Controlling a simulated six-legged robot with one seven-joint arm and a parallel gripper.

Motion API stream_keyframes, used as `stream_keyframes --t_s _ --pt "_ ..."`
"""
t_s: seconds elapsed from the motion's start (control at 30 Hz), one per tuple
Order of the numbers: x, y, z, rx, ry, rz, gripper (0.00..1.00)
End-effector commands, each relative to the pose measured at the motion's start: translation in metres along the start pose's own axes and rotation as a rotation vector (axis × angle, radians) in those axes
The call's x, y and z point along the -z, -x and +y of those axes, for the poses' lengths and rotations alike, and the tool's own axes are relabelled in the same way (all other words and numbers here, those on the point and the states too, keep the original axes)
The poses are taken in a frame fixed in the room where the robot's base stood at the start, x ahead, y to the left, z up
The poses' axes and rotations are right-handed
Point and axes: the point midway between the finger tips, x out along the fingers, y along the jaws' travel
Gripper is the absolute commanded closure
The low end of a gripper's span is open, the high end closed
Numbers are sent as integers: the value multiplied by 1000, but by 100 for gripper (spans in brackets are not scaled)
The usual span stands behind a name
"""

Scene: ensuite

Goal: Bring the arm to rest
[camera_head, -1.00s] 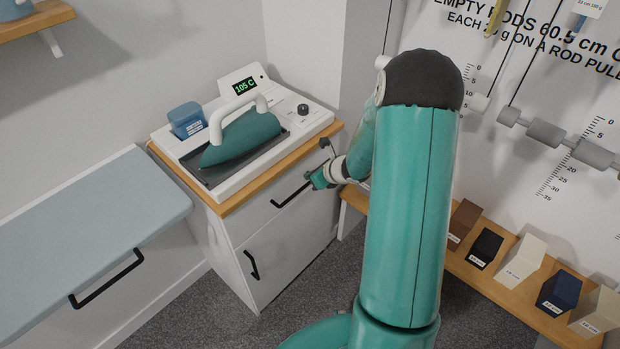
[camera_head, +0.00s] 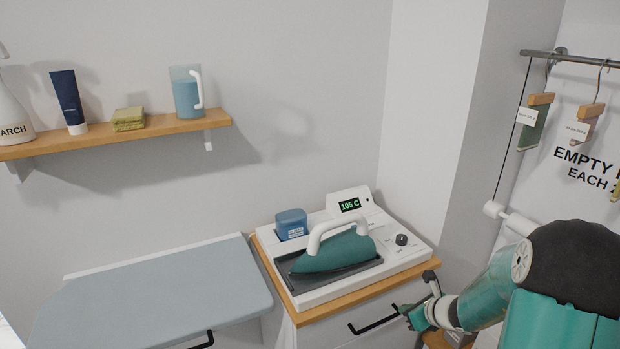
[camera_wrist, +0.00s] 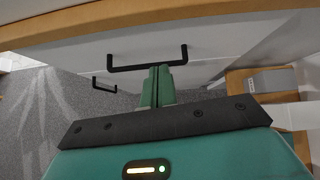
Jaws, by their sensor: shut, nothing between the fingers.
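My gripper (camera_head: 408,316) is at the lower right of the head view, in front of the cabinet (camera_head: 335,335) near its black drawer handle (camera_head: 373,320). In the wrist view my gripper (camera_wrist: 161,70) has its two green fingers together, with nothing between them. The fingertips appear just below the upper black handle (camera_wrist: 147,67) in that picture; I cannot tell whether they touch it. My teal arm (camera_head: 540,290) reaches in from the lower right.
A teal iron (camera_head: 335,252) sits on its white station (camera_head: 400,262), whose display reads 105 C. A grey-blue ironing board (camera_head: 150,295) lies to the left. A wooden shelf (camera_head: 165,125) with a jug (camera_head: 185,95) is above. Rods and hangers (camera_head: 537,98) are at right.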

Motion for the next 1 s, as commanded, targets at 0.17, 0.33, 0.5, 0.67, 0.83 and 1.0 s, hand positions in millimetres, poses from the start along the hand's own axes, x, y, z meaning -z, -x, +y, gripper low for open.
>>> stream_keyframes --t_s 0.17,0.33,0.5,0.67,0.83,1.0 --pt "-56 34 48 -86 384 -18 100" --pt "-92 77 106 -179 816 -20 100" --pt "-110 122 158 -262 1235 -11 100" --pt "-111 166 198 -328 1617 17 100" --pt "-103 212 228 -385 2008 73 100" --pt "-88 256 243 -426 2372 165 100"
